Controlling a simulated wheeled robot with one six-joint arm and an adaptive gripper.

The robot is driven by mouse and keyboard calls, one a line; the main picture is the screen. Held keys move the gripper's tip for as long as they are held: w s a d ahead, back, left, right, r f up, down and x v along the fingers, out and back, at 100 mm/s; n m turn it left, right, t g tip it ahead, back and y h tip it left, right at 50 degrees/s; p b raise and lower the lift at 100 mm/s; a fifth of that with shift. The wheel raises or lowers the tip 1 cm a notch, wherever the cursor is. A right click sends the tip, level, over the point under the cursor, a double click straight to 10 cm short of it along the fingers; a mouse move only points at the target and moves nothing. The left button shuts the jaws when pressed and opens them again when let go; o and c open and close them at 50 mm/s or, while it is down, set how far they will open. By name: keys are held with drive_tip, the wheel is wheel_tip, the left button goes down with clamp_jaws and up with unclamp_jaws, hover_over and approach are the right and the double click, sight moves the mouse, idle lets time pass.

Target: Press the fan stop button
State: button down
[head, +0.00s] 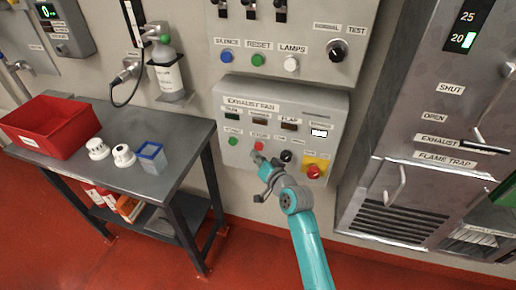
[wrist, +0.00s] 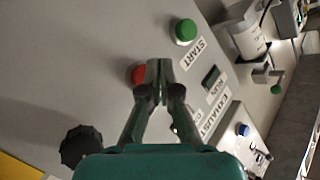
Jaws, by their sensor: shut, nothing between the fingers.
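The exhaust fan panel (head: 334,101) is a grey box on the wall. In the wrist view a red button (wrist: 138,74) shows just left of the fingertips of my gripper (wrist: 158,66), which partly cover it. Its label is hidden by the fingers. The green button (wrist: 185,31), labelled START, is above right and apart from the fingers. The fingers are shut and empty. I cannot tell whether they touch the button.
A black knob (head: 286,156) and a red mushroom button on a yellow plate (head: 316,163) are to the right on the panel. Silence, reset and lamps buttons (head: 258,60) are above. A table (head: 180,135) with a red bin (head: 50,124) stands at left. A cabinet (head: 440,125) is at right.

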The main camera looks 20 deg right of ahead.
drive_tip(key=shift+s+a, duration=0.75)
drive_tip(key=shift+s, duration=0.3)
drive_tip(key=shift+s+a, duration=0.7)
drive_tip(key=shift+s, duration=0.3)
